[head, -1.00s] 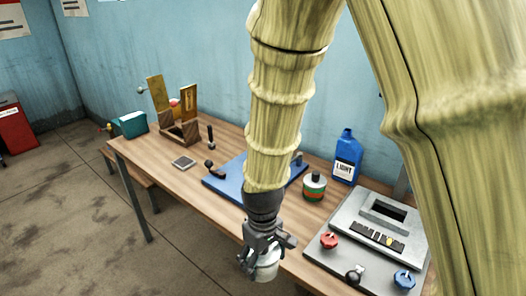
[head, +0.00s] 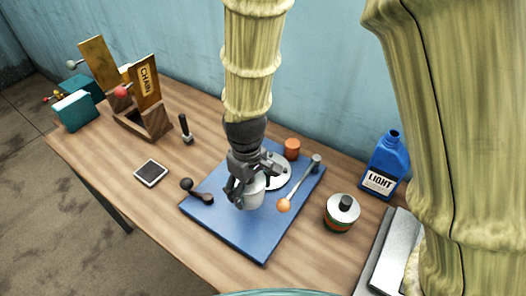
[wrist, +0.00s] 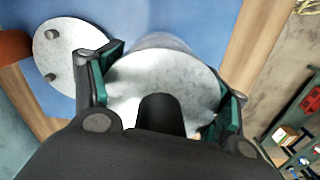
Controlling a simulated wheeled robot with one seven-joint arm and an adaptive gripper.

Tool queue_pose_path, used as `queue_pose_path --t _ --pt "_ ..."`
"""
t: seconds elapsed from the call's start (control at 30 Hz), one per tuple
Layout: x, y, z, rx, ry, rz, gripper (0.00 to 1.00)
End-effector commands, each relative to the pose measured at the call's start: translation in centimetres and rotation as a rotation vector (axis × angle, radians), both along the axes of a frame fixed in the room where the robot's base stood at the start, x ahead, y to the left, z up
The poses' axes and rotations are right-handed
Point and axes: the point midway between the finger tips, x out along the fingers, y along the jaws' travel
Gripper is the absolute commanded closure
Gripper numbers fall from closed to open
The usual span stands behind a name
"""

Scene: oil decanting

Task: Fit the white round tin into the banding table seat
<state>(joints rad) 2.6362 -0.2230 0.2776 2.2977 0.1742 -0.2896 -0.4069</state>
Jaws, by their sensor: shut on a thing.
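My gripper (head: 245,180) is shut on the white round tin (head: 254,194) and holds it over the blue board (head: 246,245). In the wrist view the tin's pale round top (wrist: 190,75) sits between the two green-lined fingers of my gripper (wrist: 165,95). A pale round disc (head: 283,177), which looks like the banding table seat, lies on the board just behind and right of the tin. In the wrist view this disc (wrist: 62,62) shows small pegs and is apart from the tin. The tin's underside and its height above the board are hidden.
On the board are an orange cylinder (head: 292,148), an orange-tipped lever (head: 298,187) and a black-knobbed handle (head: 200,192). A round tin with a black cap (head: 341,213) and a blue LIGHT bottle (head: 385,165) stand to the right.

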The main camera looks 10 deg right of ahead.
Motion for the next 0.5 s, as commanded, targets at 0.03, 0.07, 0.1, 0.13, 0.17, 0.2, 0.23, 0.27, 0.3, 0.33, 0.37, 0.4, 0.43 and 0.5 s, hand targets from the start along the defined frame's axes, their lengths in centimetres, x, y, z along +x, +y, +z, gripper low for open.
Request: queue_pose_path --t 0.03,0.07,0.1,0.13,0.17,0.2,0.23,0.27,0.3,0.33,0.37,0.4,0.43,0.5 --pt "0.3 -0.3 0.3 0.000 -0.002 -0.001 0.64" --pt "0.6 -0.6 0.3 0.000 -0.004 -0.001 0.64" --pt "1.0 -0.9 0.3 0.000 -0.006 -0.001 0.64" --pt "1.4 -1.2 0.3 -0.001 -0.006 -0.001 0.64" --pt "2.0 -1.4 0.3 0.000 -0.007 0.000 0.64" --pt "2.7 -1.8 0.2 -0.001 -0.006 0.000 0.64" --pt "3.3 -2.1 0.1 0.000 -0.005 0.000 0.64" --pt "4.0 -2.4 0.0 -0.001 -0.004 0.000 0.64" --pt "5.0 -2.8 -0.2 0.000 -0.001 0.000 0.64" --pt "5.8 -3.1 -0.4 0.001 0.001 0.001 0.64" --pt "6.5 -3.4 -0.6 0.000 0.005 0.000 0.64" --pt "7.4 -3.8 -0.8 0.000 0.007 -0.001 0.64" --pt "8.1 -4.0 -1.0 0.001 0.008 0.001 0.64" --pt "9.6 -4.8 -1.3 0.000 0.011 -0.001 0.64"
